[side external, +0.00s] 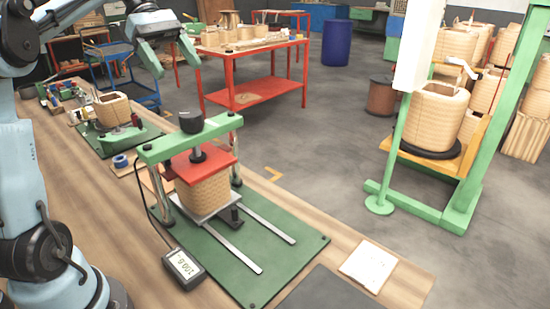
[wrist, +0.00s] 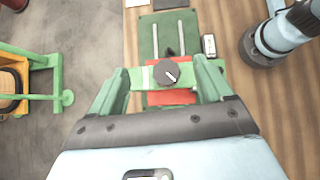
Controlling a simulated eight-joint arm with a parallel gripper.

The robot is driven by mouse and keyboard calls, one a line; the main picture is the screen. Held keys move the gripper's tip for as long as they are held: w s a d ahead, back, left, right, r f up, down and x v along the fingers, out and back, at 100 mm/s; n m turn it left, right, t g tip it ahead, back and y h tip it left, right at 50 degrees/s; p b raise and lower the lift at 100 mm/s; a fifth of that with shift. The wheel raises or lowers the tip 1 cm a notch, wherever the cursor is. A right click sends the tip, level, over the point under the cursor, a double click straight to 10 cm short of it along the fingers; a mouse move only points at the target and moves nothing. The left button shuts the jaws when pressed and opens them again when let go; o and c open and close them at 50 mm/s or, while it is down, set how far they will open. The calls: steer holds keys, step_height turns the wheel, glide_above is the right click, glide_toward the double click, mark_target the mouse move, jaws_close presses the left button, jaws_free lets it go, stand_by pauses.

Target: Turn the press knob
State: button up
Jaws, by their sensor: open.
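The press knob (side external: 191,121) is dark and round and sits on top of the press's green crossbar (side external: 160,148). Below the crossbar, a red plate (side external: 203,161) rests on a tan wound coil (side external: 204,192). My gripper (side external: 172,65) is open and empty, up above and behind the press, apart from the knob. Its two green fingers also show in the wrist view (wrist: 163,80), spread wide on both sides of the knob.
The press stands on a green base (side external: 285,268) with two metal rails. A small display box (side external: 184,268) sits at its front left. Another coil (side external: 112,110) stands farther along the wooden bench. A green stand (side external: 420,205) with a coil is on the right. Air around the knob looks clear.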

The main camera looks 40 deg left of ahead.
stand_by(0.3)
steer(key=n+t+y, duration=0.4)
steer(key=n+t, duration=0.3)
steer(key=n, duration=0.3)
glide_toward(190, 113)
steer(key=x, duration=1)
steer(key=shift+d, duration=0.1)
steer(key=c, duration=1)
